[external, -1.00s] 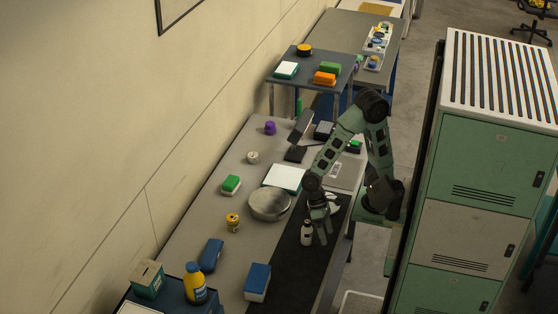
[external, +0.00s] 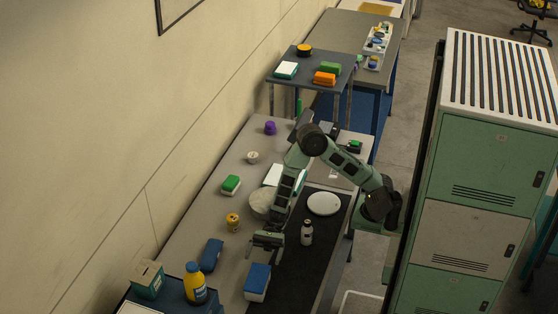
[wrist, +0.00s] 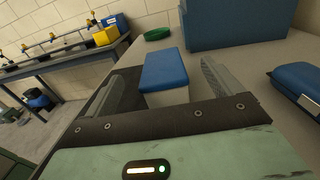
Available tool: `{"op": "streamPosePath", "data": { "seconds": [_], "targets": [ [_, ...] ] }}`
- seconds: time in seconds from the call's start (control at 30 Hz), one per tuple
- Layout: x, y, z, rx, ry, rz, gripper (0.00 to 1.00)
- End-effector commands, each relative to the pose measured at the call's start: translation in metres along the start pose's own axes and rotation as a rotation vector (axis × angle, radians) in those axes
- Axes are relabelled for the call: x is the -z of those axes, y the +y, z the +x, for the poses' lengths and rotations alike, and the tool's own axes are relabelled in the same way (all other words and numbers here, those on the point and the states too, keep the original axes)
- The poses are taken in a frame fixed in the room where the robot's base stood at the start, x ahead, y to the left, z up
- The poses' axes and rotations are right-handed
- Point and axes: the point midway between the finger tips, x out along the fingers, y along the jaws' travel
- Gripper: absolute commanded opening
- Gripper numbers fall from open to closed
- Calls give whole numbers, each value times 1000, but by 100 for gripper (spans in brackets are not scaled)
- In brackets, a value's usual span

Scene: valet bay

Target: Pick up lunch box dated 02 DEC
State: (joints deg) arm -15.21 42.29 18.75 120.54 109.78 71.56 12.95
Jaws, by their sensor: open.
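A lunch box with a blue lid and white body (external: 257,282) sits on the near end of the bench. In the wrist view this lunch box (wrist: 165,70) appears between my two fingers, slightly ahead of them. No date can be read on it. My gripper (external: 266,242) is open and empty, just behind the box in the external view; its fingers also show in the wrist view (wrist: 165,88). I cannot tell whether they touch it.
A white bottle (external: 306,233) and a white plate (external: 324,204) stand on the dark mat (external: 300,274). A yellow bottle (external: 195,283) stands on the near blue cabinet.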

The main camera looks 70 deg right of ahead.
Motion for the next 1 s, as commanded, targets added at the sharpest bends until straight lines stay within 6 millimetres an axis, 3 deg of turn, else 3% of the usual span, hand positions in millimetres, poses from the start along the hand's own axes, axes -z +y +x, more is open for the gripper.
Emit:
{"op": "streamPosePath", "data": {
  "seconds": [0.17,0.8,1.0],
  "targets": [
    [38,1,0,-2,3,4,91],
    [35,1,71,-3,2,-3,91],
    [35,0,75,-1,1,-2,91]
  ]
}}
